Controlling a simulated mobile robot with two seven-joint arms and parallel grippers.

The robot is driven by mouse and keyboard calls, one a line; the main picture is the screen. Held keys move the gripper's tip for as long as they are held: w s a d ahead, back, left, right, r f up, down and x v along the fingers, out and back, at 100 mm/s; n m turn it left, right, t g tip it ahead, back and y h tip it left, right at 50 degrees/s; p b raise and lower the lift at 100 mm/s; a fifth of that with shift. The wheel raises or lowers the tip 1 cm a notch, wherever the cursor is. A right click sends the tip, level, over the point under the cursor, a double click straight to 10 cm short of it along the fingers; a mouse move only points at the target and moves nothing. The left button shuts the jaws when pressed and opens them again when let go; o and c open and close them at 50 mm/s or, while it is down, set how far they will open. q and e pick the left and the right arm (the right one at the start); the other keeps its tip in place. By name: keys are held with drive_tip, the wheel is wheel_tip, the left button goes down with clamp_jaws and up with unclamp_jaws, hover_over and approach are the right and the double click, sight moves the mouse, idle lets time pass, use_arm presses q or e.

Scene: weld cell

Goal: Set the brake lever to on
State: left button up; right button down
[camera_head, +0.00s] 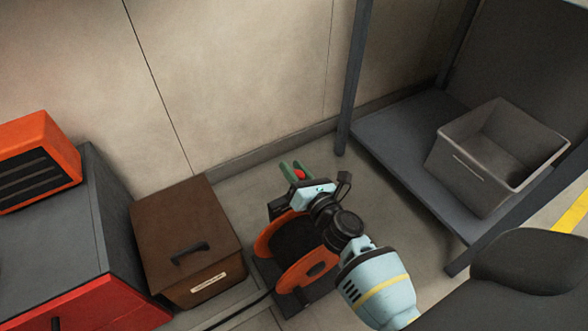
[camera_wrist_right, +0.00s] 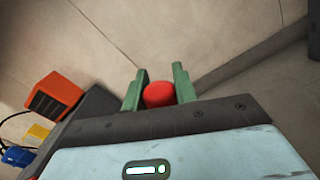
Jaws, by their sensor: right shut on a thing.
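The brake lever shows only as a round red knob (camera_head: 299,175); the rest of it is hidden behind my right gripper. In the right wrist view the knob (camera_wrist_right: 159,95) sits between the two green fingers. My right gripper (camera_head: 297,170) is shut on this knob, above the far side of an orange reel (camera_head: 312,270) with a dark drum. The reel stands on the floor, partly covered by my right arm. Which position the lever is in cannot be told. My left gripper is not in view.
A brown box (camera_head: 188,235) with a dark handle stands left of the reel. A grey cabinet with an orange unit (camera_head: 36,160) is at the far left. A shelf (camera_head: 390,140) with a grey bin (camera_head: 465,165) is at the right. The wall is close behind.

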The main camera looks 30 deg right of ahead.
drive_tip(key=c, duration=1.1)
unclamp_jaws()
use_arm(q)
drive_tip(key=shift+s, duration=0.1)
